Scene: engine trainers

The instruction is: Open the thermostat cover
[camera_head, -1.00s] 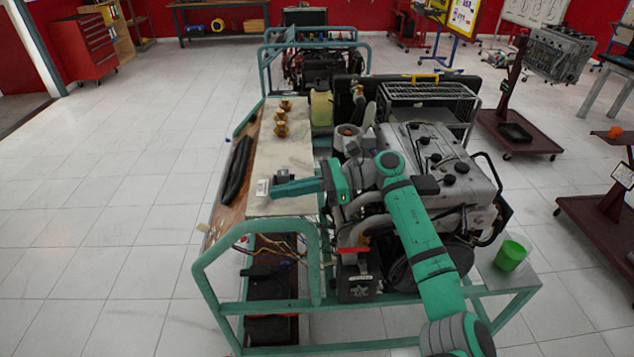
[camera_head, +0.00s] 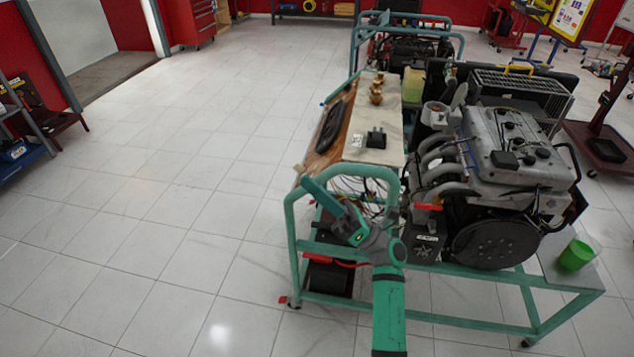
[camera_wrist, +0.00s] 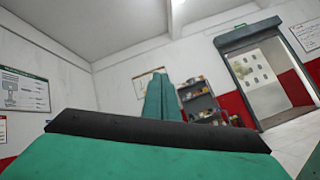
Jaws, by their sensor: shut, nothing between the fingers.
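My gripper (camera_head: 305,181) is shut and empty, low at the front left corner of the teal engine stand (camera_head: 291,240). Its tip points up and left, apart from the engine (camera_head: 510,150). In the wrist view its teal and black end (camera_wrist: 155,130) fills the bottom. A grey round housing (camera_head: 435,112) stands at the engine's back left, with a grey flap-like piece (camera_head: 459,95) upright beside it. I cannot tell for certain which part is the thermostat cover. A small black block (camera_head: 376,138) sits on the pale tabletop.
Several brass parts (camera_head: 376,90) and a black tray-like piece (camera_head: 332,127) lie on the bench. A green cup (camera_head: 575,255) stands on the stand's right plate. Loose wires (camera_head: 370,195) hang at the stand's front.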

